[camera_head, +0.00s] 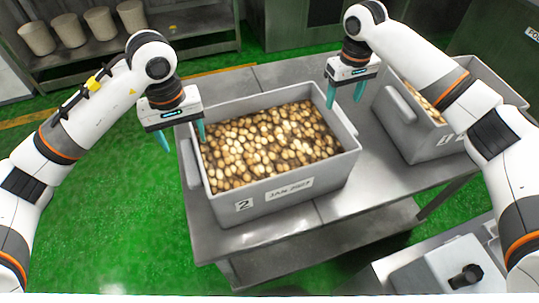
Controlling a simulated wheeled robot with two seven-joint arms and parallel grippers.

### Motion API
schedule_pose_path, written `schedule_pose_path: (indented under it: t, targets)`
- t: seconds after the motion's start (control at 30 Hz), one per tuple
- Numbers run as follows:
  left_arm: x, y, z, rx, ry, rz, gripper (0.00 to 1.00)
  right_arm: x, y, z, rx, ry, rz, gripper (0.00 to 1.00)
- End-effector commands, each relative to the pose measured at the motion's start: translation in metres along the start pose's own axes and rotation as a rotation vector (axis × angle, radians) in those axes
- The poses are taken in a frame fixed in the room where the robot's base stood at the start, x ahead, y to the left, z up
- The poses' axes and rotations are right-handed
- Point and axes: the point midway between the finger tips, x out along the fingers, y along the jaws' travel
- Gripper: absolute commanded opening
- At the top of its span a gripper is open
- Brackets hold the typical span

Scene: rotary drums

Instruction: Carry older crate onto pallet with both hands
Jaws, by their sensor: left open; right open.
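A grey crate (285,197) full of round tan items stands on the metal table (240,238). Its front carries a "2" and a label that seems to read "JAN 2023". A second grey crate (408,139) with similar contents stands to its right, partly hidden by my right arm; its date is not readable. My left gripper (183,140) is open at the left wall of the first crate, near its left handle (190,163). My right gripper (345,92) is open above that crate's back right corner. Neither holds anything. I cannot make out a pallet.
A shelf (100,58) with several beige containers stands at the back left. The green floor (105,215) is clear at the left. A grey box-like unit (450,262) with a black knob is at the bottom right.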

Motion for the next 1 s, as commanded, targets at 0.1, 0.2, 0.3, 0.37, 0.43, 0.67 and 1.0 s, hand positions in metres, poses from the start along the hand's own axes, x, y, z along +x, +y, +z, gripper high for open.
schedule_pose_path:
  t: [0.1,0.2,0.3,0.37,0.43,0.67,1.0]
  targets:
    - [0.025,0.0,-0.001,-0.001,0.004,0.001,0.65,0.024,0.0,-0.001,0.0,0.003,0.0,0.65]
    - [0.041,0.0,-0.001,0.0,0.004,0.0,0.65,0.041,0.0,-0.001,0.001,0.003,0.0,0.65]
    - [0.054,0.0,0.0,-0.001,0.003,0.0,0.65,0.054,0.0,0.0,0.0,0.002,0.0,0.65]
    - [0.06,0.0,0.0,-0.001,0.001,-0.001,0.65,0.06,0.0,0.0,0.0,0.001,0.0,0.65]
    - [0.065,0.0,0.0,0.0,0.002,-0.001,0.65,0.065,0.0,0.0,0.0,0.002,0.0,0.65]
    - [0.07,0.0,0.001,0.0,-0.001,-0.001,0.65,0.07,0.0,0.0,0.0,0.0,0.001,0.65]
    - [0.07,0.0,0.0,0.0,-0.001,-0.001,0.35,0.07,0.0,0.0,0.0,0.0,0.0,0.35]
